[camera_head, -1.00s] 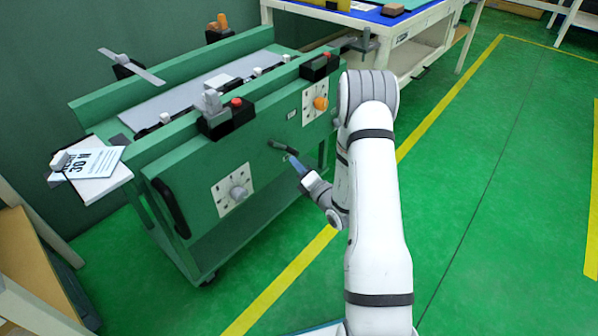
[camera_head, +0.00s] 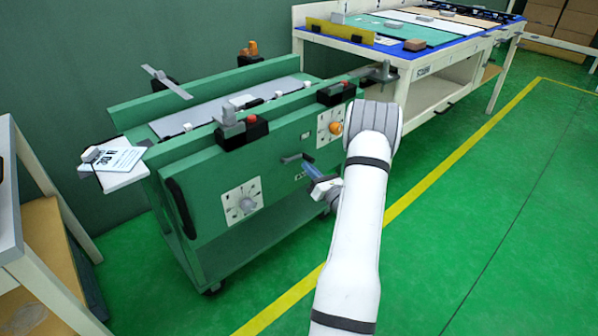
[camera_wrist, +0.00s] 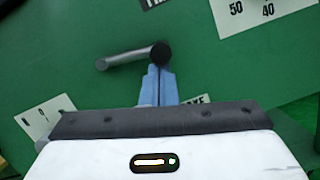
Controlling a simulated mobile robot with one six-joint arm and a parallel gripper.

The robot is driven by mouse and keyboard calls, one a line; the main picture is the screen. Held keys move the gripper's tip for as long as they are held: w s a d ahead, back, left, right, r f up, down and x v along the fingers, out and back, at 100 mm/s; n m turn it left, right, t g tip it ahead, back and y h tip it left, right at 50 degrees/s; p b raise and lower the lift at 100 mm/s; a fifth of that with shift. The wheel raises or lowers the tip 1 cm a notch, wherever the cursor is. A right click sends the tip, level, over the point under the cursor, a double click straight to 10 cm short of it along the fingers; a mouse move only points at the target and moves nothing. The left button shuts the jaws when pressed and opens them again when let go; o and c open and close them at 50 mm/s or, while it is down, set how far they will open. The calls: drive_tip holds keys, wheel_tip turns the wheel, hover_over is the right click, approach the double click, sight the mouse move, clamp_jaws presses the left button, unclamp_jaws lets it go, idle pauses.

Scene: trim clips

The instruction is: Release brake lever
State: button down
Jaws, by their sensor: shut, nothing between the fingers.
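The brake lever (camera_head: 291,159) is on the front side of the green machine cart. In the wrist view it is a grey rod (camera_wrist: 125,59) with a black round end (camera_wrist: 160,52) at its right; the rod lies nearly level. My gripper (camera_head: 306,166) is shut and empty, with its blue fingertips (camera_wrist: 159,70) right at the lower side of the black end. I cannot tell whether they touch it. A white label (camera_wrist: 200,99) is partly hidden behind the gripper.
Dial plates sit left (camera_head: 242,201) and right (camera_head: 329,127) of the lever on the green cart (camera_head: 205,180). A black handle (camera_head: 180,207) is at its left end. A workbench (camera_head: 430,90) stands behind right. Green floor (camera_head: 480,200) is open at right.

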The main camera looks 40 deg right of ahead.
drive_tip(key=s+a+f, duration=0.1)
drive_tip(key=s+f, duration=0.5)
drive_tip(key=s, duration=0.4)
drive_tip(key=shift+p, duration=0.4)
drive_tip(key=shift+a+f, duration=0.1)
